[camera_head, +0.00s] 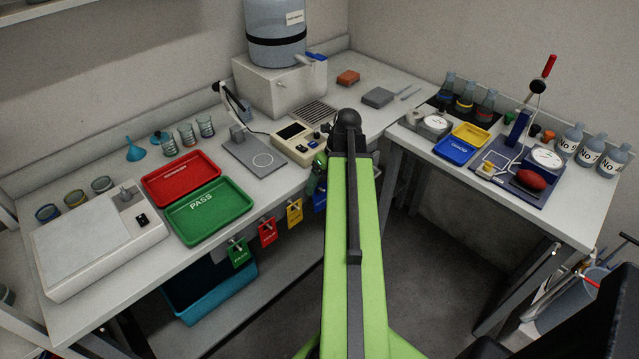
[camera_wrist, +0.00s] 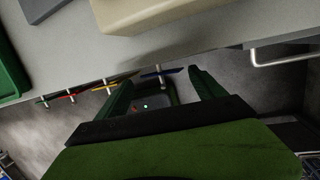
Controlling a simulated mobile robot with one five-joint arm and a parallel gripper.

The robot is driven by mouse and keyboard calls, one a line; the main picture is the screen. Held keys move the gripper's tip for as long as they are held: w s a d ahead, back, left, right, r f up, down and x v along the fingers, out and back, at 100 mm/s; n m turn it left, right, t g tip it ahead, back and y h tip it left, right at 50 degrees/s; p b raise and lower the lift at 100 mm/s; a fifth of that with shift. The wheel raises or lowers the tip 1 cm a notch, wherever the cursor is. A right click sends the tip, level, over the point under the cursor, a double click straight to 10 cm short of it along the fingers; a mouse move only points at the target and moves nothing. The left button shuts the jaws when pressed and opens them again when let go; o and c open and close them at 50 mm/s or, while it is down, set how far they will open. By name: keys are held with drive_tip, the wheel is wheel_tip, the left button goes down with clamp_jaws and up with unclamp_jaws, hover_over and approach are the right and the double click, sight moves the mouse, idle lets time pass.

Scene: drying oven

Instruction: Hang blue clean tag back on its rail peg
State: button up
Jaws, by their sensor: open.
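The blue tag (camera_wrist: 161,72) shows almost edge-on in the wrist view, across a metal peg (camera_wrist: 157,66) under the bench edge. It appears to hang on that peg. In the head view the blue tag (camera_head: 320,198) is partly hidden by my green arm. My gripper (camera_wrist: 162,90) is open, its two dark green fingers spread to either side of the tag's line and a little short of it. Nothing is visibly held. The head view mostly hides my gripper behind the arm.
Yellow (camera_head: 294,213), red (camera_head: 267,231) and green (camera_head: 239,252) tags hang on neighbouring pegs to the left. A metal handle (camera_wrist: 285,57) projects at right in the wrist view. The bench edge (camera_wrist: 205,50) lies just above. A teal bin (camera_head: 210,292) sits below.

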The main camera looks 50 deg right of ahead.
drive_tip(key=p+v, duration=1)
drive_tip(key=v, duration=0.3)
drive_tip(key=shift+p, duration=0.4)
